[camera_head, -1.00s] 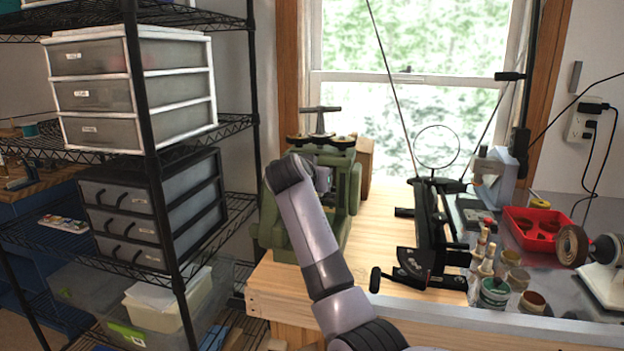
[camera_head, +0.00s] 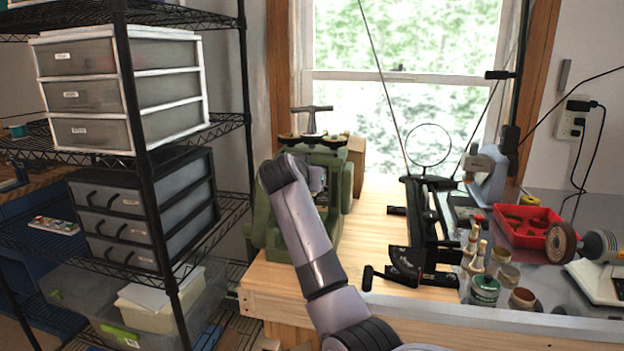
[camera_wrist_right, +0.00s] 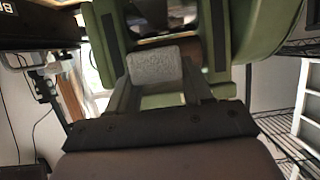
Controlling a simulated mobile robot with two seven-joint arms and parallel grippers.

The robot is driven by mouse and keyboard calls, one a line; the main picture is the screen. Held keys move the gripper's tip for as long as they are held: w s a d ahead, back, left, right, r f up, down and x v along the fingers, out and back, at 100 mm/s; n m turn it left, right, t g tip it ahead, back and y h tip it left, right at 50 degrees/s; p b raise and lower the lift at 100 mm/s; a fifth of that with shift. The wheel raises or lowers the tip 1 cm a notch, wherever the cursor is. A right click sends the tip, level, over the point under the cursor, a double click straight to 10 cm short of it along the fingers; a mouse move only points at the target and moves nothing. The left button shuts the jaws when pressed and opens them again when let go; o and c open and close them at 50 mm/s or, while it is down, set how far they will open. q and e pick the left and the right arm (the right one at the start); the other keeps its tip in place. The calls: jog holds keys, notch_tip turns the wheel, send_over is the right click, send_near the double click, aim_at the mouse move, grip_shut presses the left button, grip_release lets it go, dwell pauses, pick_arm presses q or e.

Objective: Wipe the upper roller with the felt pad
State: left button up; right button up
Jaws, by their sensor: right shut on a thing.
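The green rolling mill (camera_head: 343,165) stands on the left end of the wooden bench, with a T-handle (camera_head: 311,109) on top. My right arm reaches up to it, and its forearm covers much of the mill's front in the head view. In the right wrist view my right gripper (camera_wrist_right: 160,90) is shut on the grey felt pad (camera_wrist_right: 152,66). The pad is at the opening between the green housings. A shiny roller surface (camera_wrist_right: 165,24) shows partly beyond the pad; I cannot tell whether they touch. The head view does not show the rollers clearly. My left gripper is not in view.
A black wire shelf (camera_head: 150,150) with drawer units stands close on the left. On the bench right of the mill are a black stand with a ring lens (camera_head: 428,145), several small jars (camera_head: 485,290), a red tray (camera_head: 527,226) and a buffing wheel (camera_head: 561,243).

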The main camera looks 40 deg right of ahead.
jog(key=shift+w+a, duration=1)
jog(key=shift+w, duration=0.2)
jog(key=shift+s+d+p, duration=0.8)
jog(key=shift+s+d, duration=0.6)
jog(key=shift+s, duration=0.25)
jog(key=shift+w+a, duration=1.4)
jog(key=shift+w, duration=0.2)
jog(key=shift+s+d+p, duration=0.7)
jog(key=shift+s+d, duration=0.7)
jog(key=shift+s, duration=0.2)
